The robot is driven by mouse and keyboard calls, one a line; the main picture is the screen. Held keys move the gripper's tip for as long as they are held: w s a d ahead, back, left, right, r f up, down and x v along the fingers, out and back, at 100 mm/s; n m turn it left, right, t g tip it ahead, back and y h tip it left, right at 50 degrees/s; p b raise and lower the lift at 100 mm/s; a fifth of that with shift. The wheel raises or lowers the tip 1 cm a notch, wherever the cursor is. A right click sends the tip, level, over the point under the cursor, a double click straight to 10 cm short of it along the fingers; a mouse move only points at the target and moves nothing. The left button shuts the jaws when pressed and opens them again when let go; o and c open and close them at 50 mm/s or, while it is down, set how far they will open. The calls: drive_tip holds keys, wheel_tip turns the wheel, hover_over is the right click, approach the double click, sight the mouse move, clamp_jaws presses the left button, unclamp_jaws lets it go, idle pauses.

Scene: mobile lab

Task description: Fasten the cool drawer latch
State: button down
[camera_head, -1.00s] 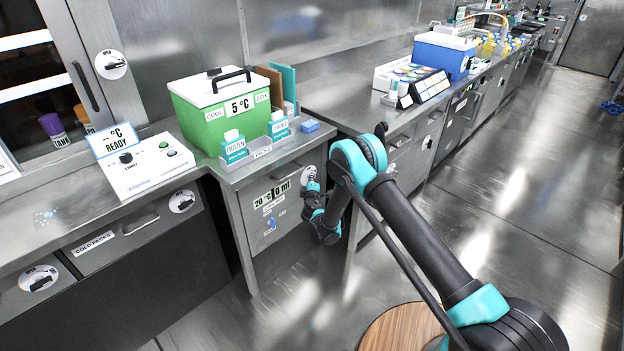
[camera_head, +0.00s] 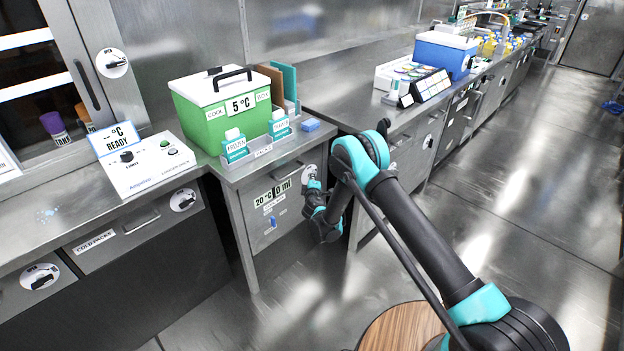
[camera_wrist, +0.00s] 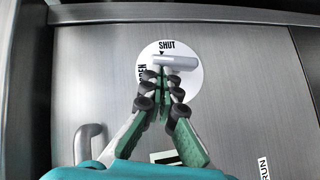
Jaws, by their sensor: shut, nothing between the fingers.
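The latch is a grey bar handle (camera_wrist: 176,62) on a round white plate (camera_wrist: 170,76) marked SHUT at the top and OPEN at the left. The bar lies about level, just below the SHUT mark. My gripper (camera_wrist: 160,72) is shut and empty, its fingertips at the bar's lower left edge; I cannot tell whether they touch. In the head view the plate (camera_head: 309,174) sits at the upper right of the drawer front (camera_head: 258,232), partly hidden by my gripper (camera_head: 312,186). A drawer handle (camera_wrist: 88,142) shows in the wrist view.
A green cool box (camera_head: 222,112) reading 5 °C stands on the counter above, beside holders and a blue block (camera_head: 310,125). A control panel (camera_head: 145,168) is at the left. The blue box (camera_head: 444,56) is farther back. Open floor (camera_head: 500,230) lies right.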

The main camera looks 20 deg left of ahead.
sight(316, 172)
drive_tip(key=shift+w+d+r+m+g, duration=0.1)
drive_tip(key=shift+r+m+g, duration=0.05)
drive_tip(key=shift+m+g, duration=0.35)
drive_tip(key=m+g, duration=0.1)
drive_tip(key=w+m+g, duration=0.1)
drive_tip(key=g, duration=0.1)
drive_tip(key=w+d+r+m+g, duration=0.1)
drive_tip(key=shift+w+r+g, duration=0.1)
drive_tip(key=shift+w+g, duration=0.15)
drive_tip(key=shift+g, duration=0.15)
drive_tip(key=g, duration=0.1)
drive_tip(key=w+m+g+y, duration=0.1)
drive_tip(key=m+g, duration=0.1)
drive_tip(key=g, duration=0.1)
drive_tip(key=shift+w+d+f+y, duration=0.3)
drive_tip(key=shift+w+d, duration=0.05)
drive_tip(key=shift+w, duration=0.05)
idle(0.6)
drive_tip(key=shift+w+d, duration=0.1)
drive_tip(key=shift+w, duration=0.05)
drive_tip(key=shift+r, duration=0.15)
idle(0.6)
